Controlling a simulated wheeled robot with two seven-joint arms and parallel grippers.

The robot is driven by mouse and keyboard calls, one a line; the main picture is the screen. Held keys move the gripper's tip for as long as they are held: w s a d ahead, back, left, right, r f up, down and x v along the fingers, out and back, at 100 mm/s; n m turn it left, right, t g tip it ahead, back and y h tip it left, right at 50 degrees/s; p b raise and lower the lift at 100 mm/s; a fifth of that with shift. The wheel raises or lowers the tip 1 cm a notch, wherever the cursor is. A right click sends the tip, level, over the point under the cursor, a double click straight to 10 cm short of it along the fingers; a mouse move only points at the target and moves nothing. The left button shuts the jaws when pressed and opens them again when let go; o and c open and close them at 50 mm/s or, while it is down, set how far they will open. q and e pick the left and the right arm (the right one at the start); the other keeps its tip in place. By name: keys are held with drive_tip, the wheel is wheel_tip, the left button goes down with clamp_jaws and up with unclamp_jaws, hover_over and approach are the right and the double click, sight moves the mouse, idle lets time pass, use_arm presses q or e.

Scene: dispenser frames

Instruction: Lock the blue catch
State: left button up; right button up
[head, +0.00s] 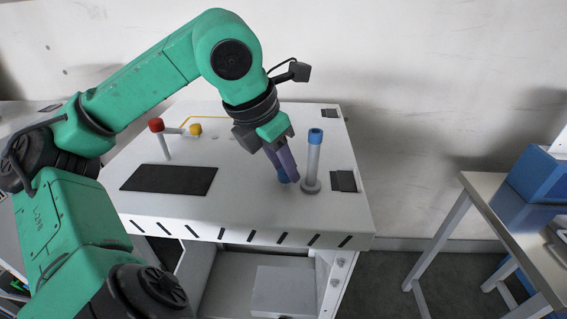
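A white upright post with a blue top (315,137) stands on a round grey base at the right of the white cabinet top. My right gripper is out of view.
A post with a red top (156,125) and a yellow knob (195,129) stand at the cabinet's left. A black pad (169,180) lies at the front left of the white cabinet top (245,212). A table with a blue bin (540,176) stands apart at right.

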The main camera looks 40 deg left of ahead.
use_arm(q)
clamp_jaws()
